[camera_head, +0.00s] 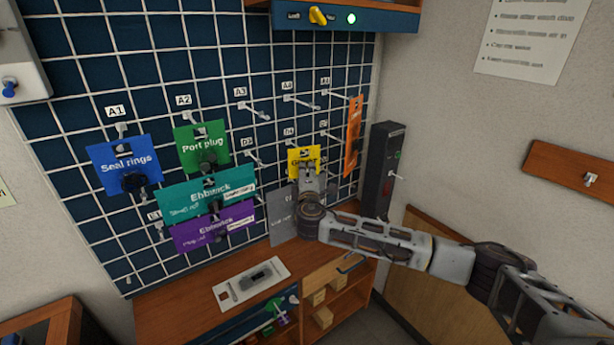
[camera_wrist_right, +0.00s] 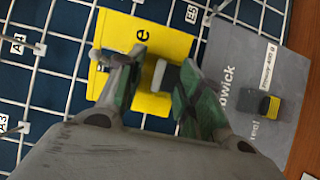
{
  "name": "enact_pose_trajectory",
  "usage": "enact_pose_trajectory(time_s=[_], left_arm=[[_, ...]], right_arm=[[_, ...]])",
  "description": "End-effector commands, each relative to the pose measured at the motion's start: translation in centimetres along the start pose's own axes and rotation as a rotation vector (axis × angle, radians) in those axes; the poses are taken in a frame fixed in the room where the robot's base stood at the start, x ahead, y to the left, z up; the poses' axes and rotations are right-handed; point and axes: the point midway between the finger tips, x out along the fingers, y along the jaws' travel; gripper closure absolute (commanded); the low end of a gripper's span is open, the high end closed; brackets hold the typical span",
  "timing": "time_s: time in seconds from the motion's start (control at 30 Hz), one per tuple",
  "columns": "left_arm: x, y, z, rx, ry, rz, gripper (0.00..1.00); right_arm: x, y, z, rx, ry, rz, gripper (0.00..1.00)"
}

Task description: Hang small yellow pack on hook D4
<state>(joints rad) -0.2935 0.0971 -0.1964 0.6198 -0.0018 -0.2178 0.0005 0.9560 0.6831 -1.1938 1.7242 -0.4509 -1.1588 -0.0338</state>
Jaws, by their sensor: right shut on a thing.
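The small yellow pack (camera_head: 304,158) is up against the grid wall, below a small label that looks like D4 (camera_head: 289,131). In the right wrist view the yellow pack (camera_wrist_right: 162,42) has a dark and light raised part between my fingers. My right gripper (camera_head: 307,178) is shut on the pack from the front; its two green-grey fingers also show in the wrist view (camera_wrist_right: 155,85). The hook under the D4 label is mostly hidden behind the pack, so I cannot tell whether the pack is on it. My left gripper is not in view.
A grey pack (camera_head: 283,218) hangs just below left of the yellow one, and an orange pack (camera_head: 353,137) hangs to the right. Blue (camera_head: 125,165), green (camera_head: 202,146), teal (camera_head: 185,196) and purple (camera_head: 213,229) packs hang left. Bare hooks stick out above. A wooden bench (camera_head: 180,310) stands below.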

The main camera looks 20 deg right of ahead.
Motion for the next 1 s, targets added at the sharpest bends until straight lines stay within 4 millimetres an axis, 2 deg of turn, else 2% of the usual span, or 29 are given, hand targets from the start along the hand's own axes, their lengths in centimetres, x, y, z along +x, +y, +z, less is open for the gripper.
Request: enact_pose_trajectory(time_s=[0.03,0.07,0.2,0.27,0.73,1.0], left_arm=[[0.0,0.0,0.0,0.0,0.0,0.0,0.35],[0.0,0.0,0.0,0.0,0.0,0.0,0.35],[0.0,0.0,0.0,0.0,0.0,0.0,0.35],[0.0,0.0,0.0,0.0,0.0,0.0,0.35],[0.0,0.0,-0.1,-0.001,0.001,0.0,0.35],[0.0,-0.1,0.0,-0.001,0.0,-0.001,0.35]], right_arm=[[0.0,0.0,0.0,0.0,0.0,0.001,0.89],[0.0,0.0,0.0,0.0,0.0,0.001,0.63],[0.0,0.0,0.0,0.0,0.0,0.001,0.45],[0.0,0.0,0.0,0.0,0.0,0.001,0.39],[-0.3,0.0,0.0,-0.001,0.0,0.0,0.39],[-2.1,-0.1,0.0,0.0,0.001,-0.001,0.39]])
